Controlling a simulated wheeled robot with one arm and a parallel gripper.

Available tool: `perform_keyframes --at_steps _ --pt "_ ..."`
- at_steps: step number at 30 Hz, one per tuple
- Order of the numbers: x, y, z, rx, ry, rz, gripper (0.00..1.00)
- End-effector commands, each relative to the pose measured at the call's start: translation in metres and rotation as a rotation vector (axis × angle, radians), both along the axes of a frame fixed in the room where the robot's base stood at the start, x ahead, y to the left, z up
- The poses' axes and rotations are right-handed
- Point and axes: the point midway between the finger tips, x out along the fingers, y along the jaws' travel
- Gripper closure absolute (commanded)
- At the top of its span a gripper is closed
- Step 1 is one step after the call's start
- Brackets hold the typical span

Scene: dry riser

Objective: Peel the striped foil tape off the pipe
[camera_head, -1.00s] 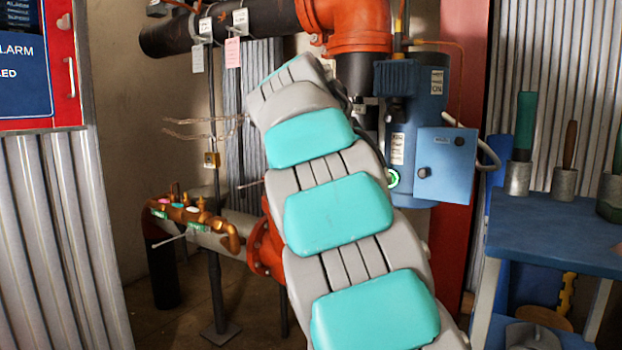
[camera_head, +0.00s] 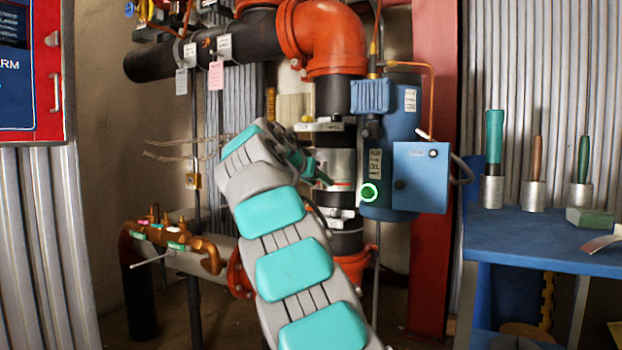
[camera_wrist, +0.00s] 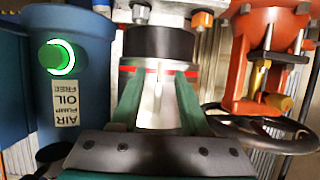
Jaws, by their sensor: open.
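The vertical pipe (camera_head: 333,97) is dark, with a silver foil section bearing a thin red stripe, which I take as the striped foil tape (camera_head: 342,168). In the wrist view the silvery tape (camera_wrist: 159,108) lies straight ahead, its red stripe just below a black band. My gripper (camera_wrist: 158,84) is open, with one green finger on each side of the silver section. Whether the fingers touch it I cannot tell. In the head view my gripper (camera_head: 325,178) is at the pipe's left side, partly hidden by my wrist. No loose tape end is clearly visible.
A blue pump unit (camera_head: 395,130) with a control box (camera_head: 421,177) stands close right of the pipe. A black handwheel (camera_wrist: 262,130) is near the gripper's right in the wrist view. A blue bench (camera_head: 530,240) with brushes stands at the right.

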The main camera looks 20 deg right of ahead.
Motion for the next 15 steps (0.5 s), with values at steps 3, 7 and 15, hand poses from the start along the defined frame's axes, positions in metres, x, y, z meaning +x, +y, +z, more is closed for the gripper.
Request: perform_keyframes --at_steps 3,7,15 --pt "0.0049 -0.0067 -0.0046 0.002 0.002 -0.001 0.55" --pt "0.0054 -0.0077 -0.0050 0.001 0.002 -0.001 0.55" --pt "0.0052 -0.0075 -0.0047 0.001 0.002 -0.001 0.72"
